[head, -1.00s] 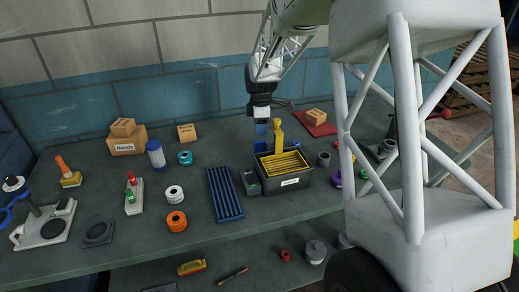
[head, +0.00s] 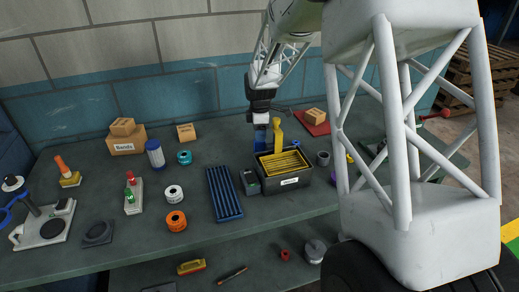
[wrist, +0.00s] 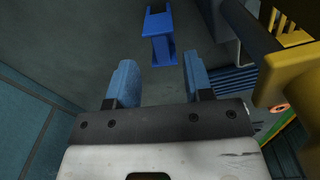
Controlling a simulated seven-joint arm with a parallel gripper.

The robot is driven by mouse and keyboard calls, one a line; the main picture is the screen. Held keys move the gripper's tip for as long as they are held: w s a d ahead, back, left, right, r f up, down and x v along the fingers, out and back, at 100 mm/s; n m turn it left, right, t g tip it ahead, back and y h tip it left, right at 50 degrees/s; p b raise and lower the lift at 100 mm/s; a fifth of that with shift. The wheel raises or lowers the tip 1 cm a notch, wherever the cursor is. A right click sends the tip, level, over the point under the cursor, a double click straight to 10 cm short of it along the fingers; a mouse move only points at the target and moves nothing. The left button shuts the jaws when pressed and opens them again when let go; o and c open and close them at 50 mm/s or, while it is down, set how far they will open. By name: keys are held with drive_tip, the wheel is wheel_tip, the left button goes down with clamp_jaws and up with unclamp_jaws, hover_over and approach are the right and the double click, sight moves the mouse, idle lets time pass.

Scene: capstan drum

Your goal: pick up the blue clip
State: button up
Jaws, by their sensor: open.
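The blue clip (wrist: 160,36) stands in the upper middle of the wrist view, beyond my fingertips and roughly in line with the gap between them. In the head view a blue shape at the same spot (head: 259,146) shows behind the black bin, partly hidden by the bin and my fingers. My gripper (wrist: 159,64) is open, with its two blue fingers apart and nothing between them. In the head view my gripper (head: 261,133) points down above the table, close behind the bin.
The black bin (head: 287,184) with yellow slats and a yellow upright (head: 277,135) stands close by; the upright also shows at the right of the wrist view (wrist: 288,78). A ribbed blue tray (head: 224,193) lies left of the bin. The wall (head: 190,95) is behind.

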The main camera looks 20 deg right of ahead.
sight(260, 143)
drive_tip(key=shift+f, duration=2.65)
clamp_jaws()
